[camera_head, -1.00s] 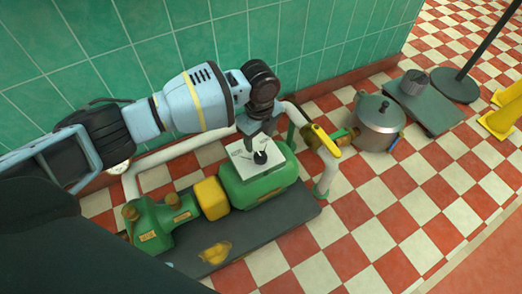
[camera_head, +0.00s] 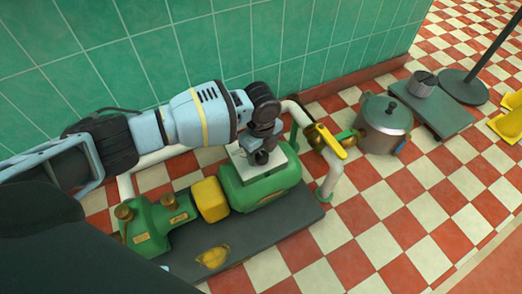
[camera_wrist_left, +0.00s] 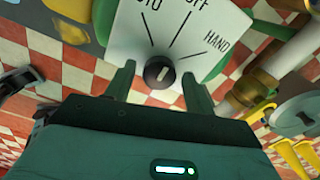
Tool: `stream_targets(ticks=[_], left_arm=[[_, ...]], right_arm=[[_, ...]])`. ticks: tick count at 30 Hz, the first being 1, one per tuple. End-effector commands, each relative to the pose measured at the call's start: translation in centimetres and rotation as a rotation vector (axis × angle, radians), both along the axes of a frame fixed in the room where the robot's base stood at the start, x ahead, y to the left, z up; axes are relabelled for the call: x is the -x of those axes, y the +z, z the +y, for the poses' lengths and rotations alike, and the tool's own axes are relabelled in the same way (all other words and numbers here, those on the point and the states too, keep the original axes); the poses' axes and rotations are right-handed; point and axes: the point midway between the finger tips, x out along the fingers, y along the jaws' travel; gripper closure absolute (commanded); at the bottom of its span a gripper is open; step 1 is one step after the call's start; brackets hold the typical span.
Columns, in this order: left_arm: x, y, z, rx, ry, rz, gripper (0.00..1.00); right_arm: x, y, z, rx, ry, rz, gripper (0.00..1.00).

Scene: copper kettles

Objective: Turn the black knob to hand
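The black knob (camera_wrist_left: 159,72) is round, with a short pale mark, and sits on a white label plate (camera_wrist_left: 150,28). The plate's lettering ends in "TO" at left, then "OFF", then "HAND" at right, each with a line. The knob's mark seems to lean up and right toward the OFF line, but it is small. My left gripper (camera_wrist_left: 158,76) is open, one finger on each side of the knob, with gaps showing. In the head view my left gripper (camera_head: 261,142) hangs over the plate (camera_head: 276,163) on the green pump motor (camera_head: 270,188) and largely covers the knob.
A yellow coupling cover (camera_head: 210,200) and a green pump body (camera_head: 150,228) stand on the dark base (camera_head: 285,222). A pipe with a yellow-handled valve (camera_head: 331,142) rises at right. A metal pot (camera_head: 383,125) stands beyond. The tiled wall (camera_head: 120,60) is close behind my arm.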

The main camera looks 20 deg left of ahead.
Motion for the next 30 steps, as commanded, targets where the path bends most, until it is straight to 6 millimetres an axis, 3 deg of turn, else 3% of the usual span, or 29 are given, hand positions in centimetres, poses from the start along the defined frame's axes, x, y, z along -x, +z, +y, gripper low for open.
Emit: stream_targets(ticks=[1,9,20,30], left_arm=[[0.0,0.0,0.0,0.000,0.000,0.000,0.53],[0.0,0.0,0.0,0.000,0.000,0.000,0.86],[0.0,0.0,0.0,0.001,-0.071,0.000,0.86],[-0.1,0.1,-0.1,0.001,-0.326,0.000,0.86]], right_arm=[[0.0,0.0,0.0,0.000,0.000,0.000,0.65],[0.6,0.1,0.0,0.000,0.001,0.010,0.65],[1.1,0.3,0.0,0.001,0.001,0.020,0.65],[0.7,1.0,0.0,0.001,0.001,0.009,0.65]])
